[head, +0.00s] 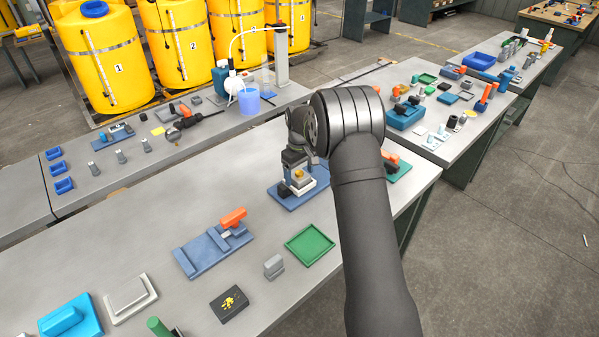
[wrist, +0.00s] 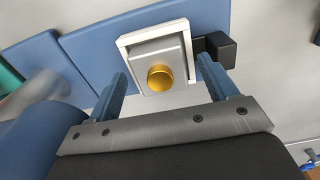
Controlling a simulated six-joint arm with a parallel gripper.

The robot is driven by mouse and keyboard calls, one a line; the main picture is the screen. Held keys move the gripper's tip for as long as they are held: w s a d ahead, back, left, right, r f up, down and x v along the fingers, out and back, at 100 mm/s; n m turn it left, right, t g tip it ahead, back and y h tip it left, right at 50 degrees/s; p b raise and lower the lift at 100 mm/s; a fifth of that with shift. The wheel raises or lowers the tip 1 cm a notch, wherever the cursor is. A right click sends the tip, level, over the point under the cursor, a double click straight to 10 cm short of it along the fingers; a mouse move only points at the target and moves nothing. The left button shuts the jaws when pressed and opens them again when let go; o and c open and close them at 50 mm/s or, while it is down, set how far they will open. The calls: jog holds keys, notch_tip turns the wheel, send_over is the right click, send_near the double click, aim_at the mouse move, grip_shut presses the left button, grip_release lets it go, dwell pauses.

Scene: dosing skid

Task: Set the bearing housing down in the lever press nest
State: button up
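The bearing housing, a grey block with a gold round boss (wrist: 160,77), sits inside the white square frame of the nest (wrist: 124,42) in the wrist view. The nest is on the blue press base (wrist: 85,48). In the head view the gold boss (head: 299,174) shows above the white nest (head: 304,187) on the blue base (head: 285,198). My gripper (wrist: 162,78) is open, its two blue fingers on either side of the housing with visible gaps. In the head view my wrist covers part of the press.
A black block (wrist: 219,48) adjoins the nest's right side in the wrist view. On the bench are a blue fixture with an orange handle (head: 233,217), a green tray (head: 310,245), a grey block (head: 274,266) and a black block with yellow marks (head: 229,303). Bare bench lies left of the press.

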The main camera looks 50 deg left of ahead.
notch_tip(320, 180, up, 17)
jog(key=shift+r, duration=0.2)
dwell(0.6)
notch_tip(320, 180, down, 17)
jog(key=shift+f, duration=0.2)
jog(key=shift+r, duration=0.3)
dwell(0.3)
jog(key=shift+f, duration=0.1)
